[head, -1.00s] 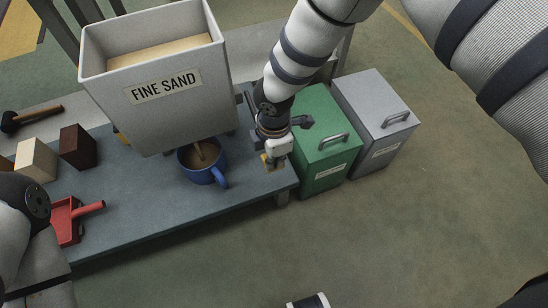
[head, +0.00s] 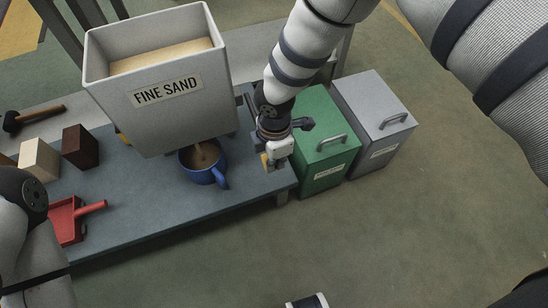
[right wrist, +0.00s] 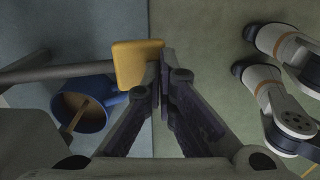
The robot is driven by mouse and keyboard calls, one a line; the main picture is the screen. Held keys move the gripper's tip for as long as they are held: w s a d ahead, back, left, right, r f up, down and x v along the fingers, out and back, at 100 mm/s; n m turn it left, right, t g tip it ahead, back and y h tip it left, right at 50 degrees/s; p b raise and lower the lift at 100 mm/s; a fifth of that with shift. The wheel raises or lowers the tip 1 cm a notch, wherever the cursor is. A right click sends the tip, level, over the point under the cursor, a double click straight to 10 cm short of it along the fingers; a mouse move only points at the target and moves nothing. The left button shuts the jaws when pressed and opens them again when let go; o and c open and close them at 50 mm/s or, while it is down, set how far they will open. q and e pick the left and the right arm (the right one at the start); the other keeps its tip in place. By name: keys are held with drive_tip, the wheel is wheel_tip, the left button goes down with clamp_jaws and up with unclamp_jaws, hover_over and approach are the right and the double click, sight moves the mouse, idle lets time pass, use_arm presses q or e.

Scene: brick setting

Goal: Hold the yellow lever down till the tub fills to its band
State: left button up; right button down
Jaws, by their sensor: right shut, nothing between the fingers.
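A blue tub (head: 203,175) with a handle stands on the bench under the grey hopper (head: 170,105) labelled FINE SAND. A thin tan stream of sand (right wrist: 78,115) runs into the tub, and brown sand covers its inside bottom. Its band cannot be made out. The yellow lever pad (right wrist: 137,64) is at the end of a grey bar. My right gripper (right wrist: 165,55) is shut and empty, its fingertips against or very near the pad's right edge. In the head view the right gripper (head: 272,164) partly hides the lever. My left gripper is out of view.
A green bin (head: 325,150) and a grey bin (head: 372,120) stand right of the bench (head: 150,205). A red dustpan (head: 68,218), several blocks (head: 80,147) and a mallet (head: 30,117) lie at the left. The floor in front is clear.

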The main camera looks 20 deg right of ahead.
wheel_tip(320, 180, up, 4)
drive_tip(key=shift+r+p, duration=0.1)
drive_tip(key=shift+p, duration=0.8)
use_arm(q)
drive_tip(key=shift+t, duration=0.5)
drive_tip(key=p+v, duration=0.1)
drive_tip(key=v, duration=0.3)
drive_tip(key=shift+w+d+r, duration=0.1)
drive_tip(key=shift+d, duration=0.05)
use_arm(e)
drive_tip(key=s+r, duration=0.3)
drive_tip(key=r, duration=0.5)
drive_tip(key=shift+s, duration=0.1)
